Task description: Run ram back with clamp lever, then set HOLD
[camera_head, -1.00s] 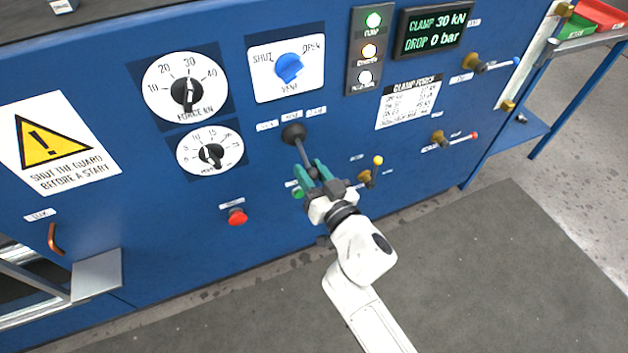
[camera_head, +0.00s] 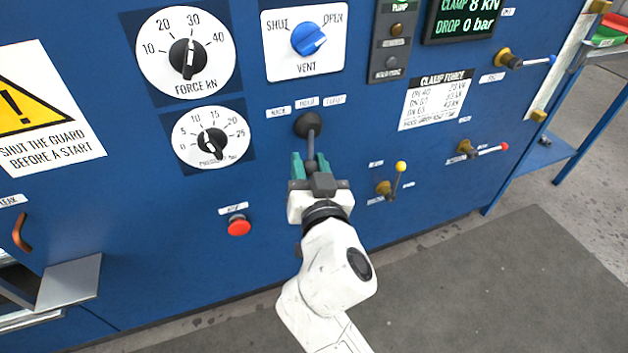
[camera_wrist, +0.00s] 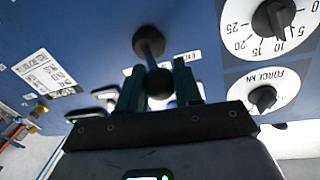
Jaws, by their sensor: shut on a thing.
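The clamp lever (camera_head: 311,143) has a black boss, a grey rod and a dark ball knob, under the labels BACK, HOLD and a third I cannot read surely. It points almost straight down from its boss. My gripper (camera_head: 310,162), with green fingers, is shut on the knob end. In the wrist view the knob (camera_wrist: 159,83) sits between the two fingers (camera_wrist: 157,72). The display (camera_head: 463,18) reads CLAMP 8 kN, DROP 0 bar. The PUMP lamp (camera_head: 400,5) is green; the two lamps below it look dark.
The blue VENT knob (camera_head: 309,39) is above the lever. The FORCE dial (camera_head: 187,53) and a second dial (camera_head: 212,137) are at left. A red stop button (camera_head: 239,226) is lower left. A yellow-knobbed lever (camera_head: 392,182) stands close on the right.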

